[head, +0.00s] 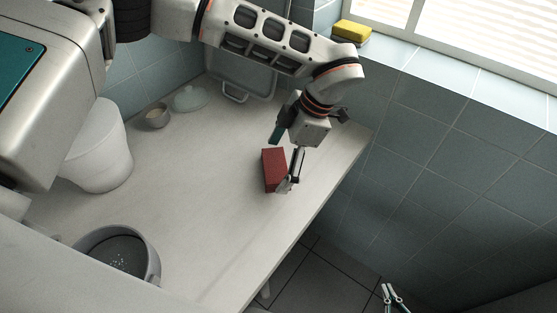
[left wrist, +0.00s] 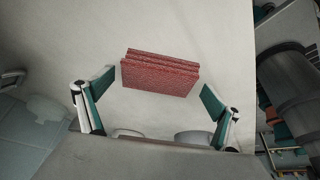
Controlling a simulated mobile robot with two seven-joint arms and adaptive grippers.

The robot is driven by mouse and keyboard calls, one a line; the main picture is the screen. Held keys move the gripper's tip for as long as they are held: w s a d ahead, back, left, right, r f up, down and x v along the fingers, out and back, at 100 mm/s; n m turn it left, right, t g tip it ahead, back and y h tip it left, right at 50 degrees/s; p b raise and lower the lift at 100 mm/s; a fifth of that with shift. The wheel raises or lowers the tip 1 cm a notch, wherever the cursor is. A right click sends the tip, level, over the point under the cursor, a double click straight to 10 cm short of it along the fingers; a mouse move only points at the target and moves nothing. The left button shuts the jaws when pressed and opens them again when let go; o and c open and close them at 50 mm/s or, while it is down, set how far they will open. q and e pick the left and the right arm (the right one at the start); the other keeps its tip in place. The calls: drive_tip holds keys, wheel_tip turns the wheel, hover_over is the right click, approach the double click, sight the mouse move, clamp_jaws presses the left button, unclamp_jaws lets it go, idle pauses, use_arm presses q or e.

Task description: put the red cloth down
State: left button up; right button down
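The red cloth (head: 273,170), folded into a thick block, sits on the marble counter near its right edge. It also shows in the left wrist view (left wrist: 160,72), flat and layered. My left gripper (head: 282,162) is right over the cloth, its fingers wide apart. In the left wrist view my left gripper (left wrist: 154,92) has one finger on each side of the cloth, with a gap on both sides. My right gripper (head: 392,291) shows only in part at the bottom right of the head view, off the counter; its opening is unclear.
The counter (head: 195,195) is bare around the cloth. A grey pot (head: 152,262), a white container (head: 98,150), a small cup (head: 156,117), a glass lid (head: 190,98) and a tray (head: 243,82) stand on it. A yellow sponge (head: 352,31) lies on the window ledge.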

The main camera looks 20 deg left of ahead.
use_arm(q)
drive_tip(key=v, duration=1.2)
drive_tip(key=shift+r+p, duration=0.2)
drive_tip(key=shift+p, duration=0.1)
drive_tip(key=shift+s, duration=0.1)
